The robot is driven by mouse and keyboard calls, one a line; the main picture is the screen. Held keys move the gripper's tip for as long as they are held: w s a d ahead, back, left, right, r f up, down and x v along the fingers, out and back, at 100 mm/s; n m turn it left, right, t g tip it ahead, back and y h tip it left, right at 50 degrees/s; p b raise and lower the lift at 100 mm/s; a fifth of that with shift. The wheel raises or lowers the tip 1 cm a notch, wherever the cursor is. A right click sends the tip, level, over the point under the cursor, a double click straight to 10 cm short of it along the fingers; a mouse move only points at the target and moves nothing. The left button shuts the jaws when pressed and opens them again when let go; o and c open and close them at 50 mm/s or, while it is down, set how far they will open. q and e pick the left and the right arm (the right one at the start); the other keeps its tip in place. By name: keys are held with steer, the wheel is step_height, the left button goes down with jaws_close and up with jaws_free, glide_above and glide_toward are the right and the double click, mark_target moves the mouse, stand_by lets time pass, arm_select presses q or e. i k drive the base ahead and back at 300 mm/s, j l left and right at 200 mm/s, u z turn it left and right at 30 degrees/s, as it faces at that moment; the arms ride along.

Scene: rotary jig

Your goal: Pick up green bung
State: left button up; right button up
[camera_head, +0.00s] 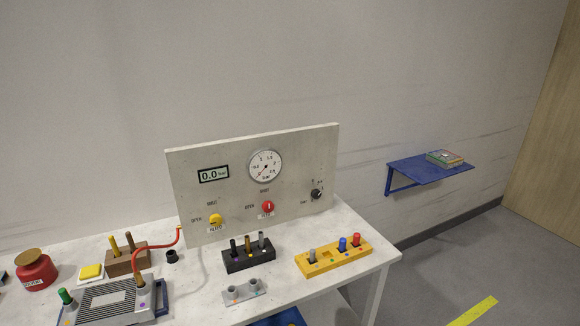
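A green bung (65,295) shows at the lower left of the head view. It stands upright at the far left corner of a grey ribbed fixture (118,314); I cannot tell how deep it sits. The fixture is partly cut off by the bottom edge of the view. Neither of my grippers is in view.
A red canister (36,271), yellow pad (91,271) and brown block (126,261) stand nearby. A black rack (248,260) and yellow rack (332,262) are on the right.

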mark_target(63, 292)
steer(key=u, duration=1.55)
steer(key=i+j, duration=0.15)
steer(key=j, duration=0.2)
steer(key=u, duration=0.05)
